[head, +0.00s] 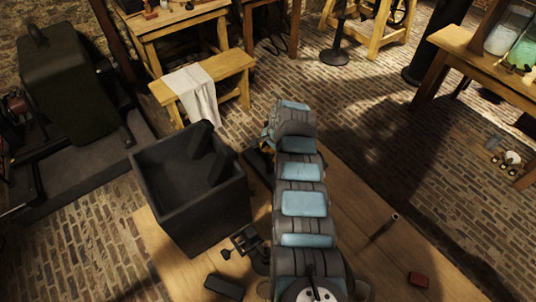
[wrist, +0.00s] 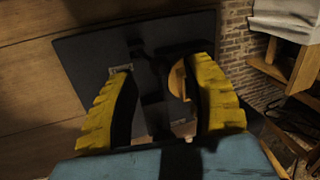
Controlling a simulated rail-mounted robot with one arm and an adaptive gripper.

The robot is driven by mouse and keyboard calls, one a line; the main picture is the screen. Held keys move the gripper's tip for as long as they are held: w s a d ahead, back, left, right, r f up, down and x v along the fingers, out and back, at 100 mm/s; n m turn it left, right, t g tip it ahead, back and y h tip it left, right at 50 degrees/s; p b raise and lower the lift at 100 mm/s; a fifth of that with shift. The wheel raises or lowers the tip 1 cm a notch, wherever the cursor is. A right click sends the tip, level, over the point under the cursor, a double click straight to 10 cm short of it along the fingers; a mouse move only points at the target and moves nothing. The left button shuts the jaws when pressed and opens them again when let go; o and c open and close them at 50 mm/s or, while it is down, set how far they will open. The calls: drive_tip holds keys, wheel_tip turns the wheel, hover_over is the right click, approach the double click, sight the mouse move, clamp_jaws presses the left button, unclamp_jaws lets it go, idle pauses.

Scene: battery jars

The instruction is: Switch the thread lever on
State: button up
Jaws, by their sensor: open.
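My gripper (wrist: 163,68) is open in the wrist view, with its two yellow ridged fingers spread and nothing held between them. Beyond the fingers is a dark flat panel (wrist: 85,50) with dark fittings. A tan, half-round piece (wrist: 177,80) shows close to the right finger. A small pale metal piece (wrist: 120,68) shows at the left fingertip; I cannot tell whether they touch. I cannot tell which part is the thread lever or how it is set. In the head view my arm hides most of the gripper, and only a bit of yellow shows.
A dark open-topped box (head: 205,222) stands on the wooden table (head: 160,242), left of my arm. A bench with a white cloth (head: 195,92) stands beyond.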

drive_tip(key=shift+b+x, duration=0.65)
drive_tip(key=shift+x, duration=0.6)
clamp_jaws()
